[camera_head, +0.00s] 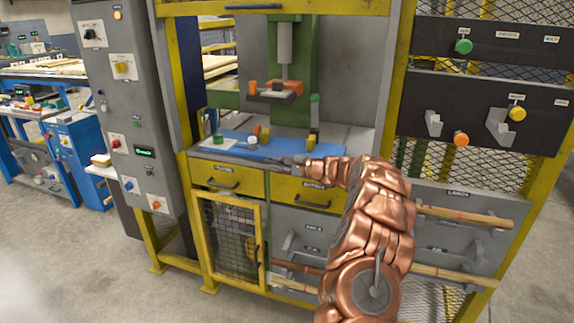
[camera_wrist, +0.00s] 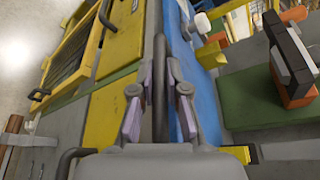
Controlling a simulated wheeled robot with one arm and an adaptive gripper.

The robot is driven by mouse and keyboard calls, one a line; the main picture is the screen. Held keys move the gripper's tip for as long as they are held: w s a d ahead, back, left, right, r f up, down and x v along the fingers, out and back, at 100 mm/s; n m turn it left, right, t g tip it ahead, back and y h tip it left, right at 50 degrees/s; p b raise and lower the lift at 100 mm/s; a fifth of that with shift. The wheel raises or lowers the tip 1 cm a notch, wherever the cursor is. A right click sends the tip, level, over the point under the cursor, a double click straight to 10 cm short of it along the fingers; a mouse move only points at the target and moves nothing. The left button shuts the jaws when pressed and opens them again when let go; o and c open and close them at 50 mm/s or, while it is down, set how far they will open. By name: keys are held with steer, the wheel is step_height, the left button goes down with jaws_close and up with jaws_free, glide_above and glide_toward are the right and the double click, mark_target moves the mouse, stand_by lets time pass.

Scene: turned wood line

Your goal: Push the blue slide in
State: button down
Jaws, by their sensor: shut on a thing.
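The blue slide (camera_head: 268,152) is a flat blue plate at bench height above the yellow drawers, under the green press (camera_head: 290,65). Its blue surface also shows in the wrist view (camera_wrist: 190,65), right of a dark grey bar (camera_wrist: 160,60) along its front edge. My gripper (camera_wrist: 160,105) is at this front edge, its two fingers on either side of the bar and shut on it. In the head view my gripper (camera_head: 299,160) is small and partly merges with the slide's edge.
Small white, green and orange pieces lie on or behind the slide. Wooden rods (camera_head: 465,217) stick out at the right. A grey control cabinet (camera_head: 125,100) stands left. The floor at left front is clear.

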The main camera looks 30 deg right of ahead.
steer(key=shift+w, duration=0.1)
steer(key=c, duration=1.2)
jaws_free()
steer(key=shift+d, duration=0.1)
steer(key=v, duration=1.2)
